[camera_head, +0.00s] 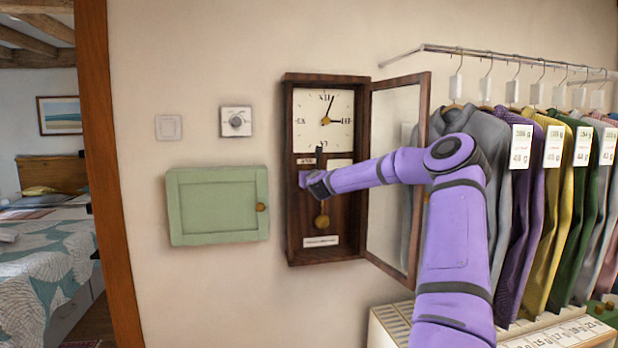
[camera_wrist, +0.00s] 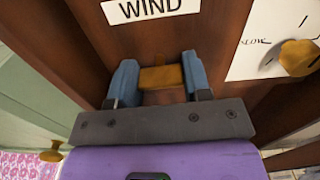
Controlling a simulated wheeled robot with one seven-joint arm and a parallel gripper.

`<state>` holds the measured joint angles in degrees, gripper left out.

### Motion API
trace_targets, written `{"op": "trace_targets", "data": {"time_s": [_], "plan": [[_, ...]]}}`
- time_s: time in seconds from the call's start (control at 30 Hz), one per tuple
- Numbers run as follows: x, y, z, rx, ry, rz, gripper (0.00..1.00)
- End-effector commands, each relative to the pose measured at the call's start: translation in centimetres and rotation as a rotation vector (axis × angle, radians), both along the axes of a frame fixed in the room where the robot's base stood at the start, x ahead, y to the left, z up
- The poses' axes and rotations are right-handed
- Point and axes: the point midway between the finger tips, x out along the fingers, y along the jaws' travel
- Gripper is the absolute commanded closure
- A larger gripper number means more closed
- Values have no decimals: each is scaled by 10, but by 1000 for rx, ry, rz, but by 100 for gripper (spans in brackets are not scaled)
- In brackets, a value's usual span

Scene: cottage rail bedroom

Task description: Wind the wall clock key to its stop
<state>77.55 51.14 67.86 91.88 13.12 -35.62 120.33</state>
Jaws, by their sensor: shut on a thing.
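The wall clock (camera_head: 291,215) is a dark wooden case on the wall with a white dial (camera_head: 323,121) and a brass pendulum bob (camera_head: 322,222). Its glazed door (camera_head: 424,150) stands open to the right. My gripper (camera_head: 308,182) reaches into the lower left part of the case. In the wrist view its two blue fingers (camera_wrist: 158,84) are shut on the brass winding key (camera_wrist: 160,76), below a white WIND label (camera_wrist: 150,8). The key is hidden by my gripper in the head view.
A white plate with a brass knob (camera_wrist: 298,57) is right of the key. A green wall cabinet (camera_head: 215,205) is left of the clock, below a thermostat-like dial (camera_head: 236,121) and a switch (camera_head: 168,127). A clothes rail (camera_head: 500,57) with hanging sweaters is at right.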

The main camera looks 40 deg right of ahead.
Motion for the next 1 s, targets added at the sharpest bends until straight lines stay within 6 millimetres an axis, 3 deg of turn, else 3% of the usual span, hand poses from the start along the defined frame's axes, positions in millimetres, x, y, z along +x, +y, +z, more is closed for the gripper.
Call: {"op": "trace_targets", "data": {"time_s": [0.13, 0.17, 0.27, 0.67, 1.0], "plan": [[0, 0, -1, 0, 2, 1, 79], [0, 0, -1, 0, 2, 1, 51], [0, 0, -1, 0, 1, 0, 30], [-7, 4, 0, -1, 2, 0, 30], [-59, 34, -1, -2, 2, -1, 30]]}}
